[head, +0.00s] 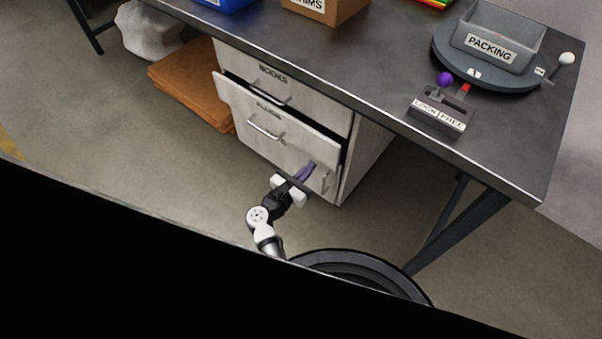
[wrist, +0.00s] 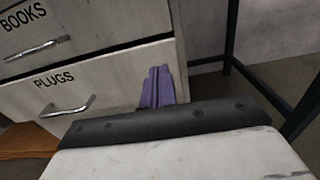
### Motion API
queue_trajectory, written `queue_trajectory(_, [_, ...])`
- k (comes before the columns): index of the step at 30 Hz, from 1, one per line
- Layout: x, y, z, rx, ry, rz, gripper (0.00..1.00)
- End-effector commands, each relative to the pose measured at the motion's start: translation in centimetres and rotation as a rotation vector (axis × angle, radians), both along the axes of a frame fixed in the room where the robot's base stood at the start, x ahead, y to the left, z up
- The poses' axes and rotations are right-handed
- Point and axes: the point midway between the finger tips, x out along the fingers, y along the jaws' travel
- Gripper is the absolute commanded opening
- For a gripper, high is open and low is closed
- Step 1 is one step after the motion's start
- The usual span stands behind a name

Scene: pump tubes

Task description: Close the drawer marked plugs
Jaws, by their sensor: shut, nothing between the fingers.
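The plugs drawer (head: 290,130) is the pale drawer under the books drawer, with a bar handle and a label. It stands out from the cabinet, with a dark gap along its top edge. In the wrist view its front (wrist: 110,85) reads PLUGS, with the handle at lower left. My gripper (head: 308,168) has purple fingers and is near the lower right part of the drawer front. In the wrist view the fingers (wrist: 158,72) are together and empty, overlapping the drawer front near its right edge. I cannot tell whether they touch it.
The books drawer (head: 296,88) above looks shut. Brown folded material (head: 190,85) lies left of the cabinet. Table legs (head: 440,225) stand at right.

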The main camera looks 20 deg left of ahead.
Motion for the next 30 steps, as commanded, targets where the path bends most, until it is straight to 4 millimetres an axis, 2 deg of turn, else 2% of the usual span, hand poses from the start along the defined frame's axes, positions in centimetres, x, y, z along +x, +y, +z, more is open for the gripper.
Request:
queue_trajectory(6, [4.4, -1.5, 0.2, 0.0, -0.001, -0.001, 0.0])
queue_trajectory(12, [6.9, -2.4, 0.2, -0.001, -0.001, 0.0, 0.0])
queue_trajectory(18, [7.8, -2.8, 0.1, -0.002, -0.002, 0.002, 0.0])
queue_trajectory(27, [7.8, -2.8, 0.0, -0.002, -0.002, 0.001, 0.0])
queue_trajectory(30, [8.9, -3.2, -0.2, 0.0, -0.002, -0.002, 0.0])
